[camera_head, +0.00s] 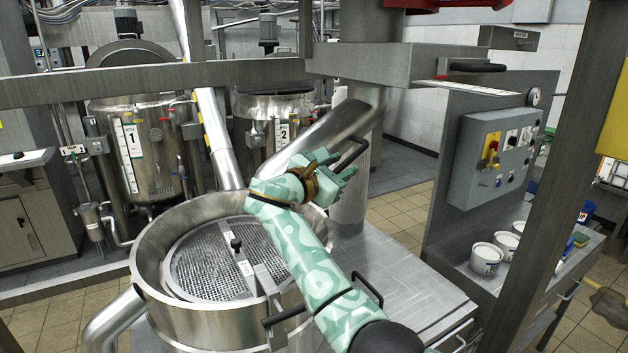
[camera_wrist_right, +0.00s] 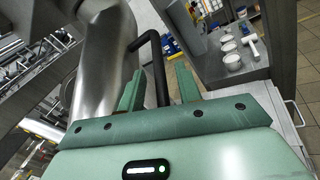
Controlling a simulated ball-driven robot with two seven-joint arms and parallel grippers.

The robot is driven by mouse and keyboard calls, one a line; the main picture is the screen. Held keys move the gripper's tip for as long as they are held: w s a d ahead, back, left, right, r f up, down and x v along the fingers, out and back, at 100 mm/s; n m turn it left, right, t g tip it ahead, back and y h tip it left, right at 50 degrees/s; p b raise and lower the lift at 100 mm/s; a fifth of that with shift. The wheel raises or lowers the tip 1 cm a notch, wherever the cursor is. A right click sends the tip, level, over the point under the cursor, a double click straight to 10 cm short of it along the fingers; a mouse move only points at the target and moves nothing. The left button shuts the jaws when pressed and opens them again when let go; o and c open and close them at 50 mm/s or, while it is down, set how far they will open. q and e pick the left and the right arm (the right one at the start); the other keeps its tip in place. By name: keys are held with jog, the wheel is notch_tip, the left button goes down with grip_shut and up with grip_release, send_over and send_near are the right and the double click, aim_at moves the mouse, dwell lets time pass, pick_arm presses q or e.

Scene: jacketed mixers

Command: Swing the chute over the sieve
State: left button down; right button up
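The chute (camera_head: 325,130) is a wide bare metal tube that slopes down and left from the column. Its lower end is partly hidden by my right arm, near the back right rim of the sieve (camera_head: 150,245). The sieve is a round steel drum with a mesh (camera_head: 205,270) inside. A black bar handle (camera_head: 352,155) stands out from the chute. My right gripper (camera_head: 342,172) is at this handle. In the right wrist view the handle (camera_wrist_right: 158,70) passes between the two open fingers (camera_wrist_right: 160,92), with a gap showing. My left gripper is not in view.
Mixers 1 (camera_head: 150,150) and 2 (camera_head: 265,115) stand behind. A control box (camera_head: 495,155) and white tubs (camera_head: 487,258) are on the right. A steel post (camera_head: 570,160) stands at the near right. A bare steel top (camera_head: 400,275) lies right of the sieve.

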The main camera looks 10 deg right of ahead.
jog(key=b+v, duration=0.2)
jog(key=v, duration=1.2)
jog(key=shift+a, duration=0.35)
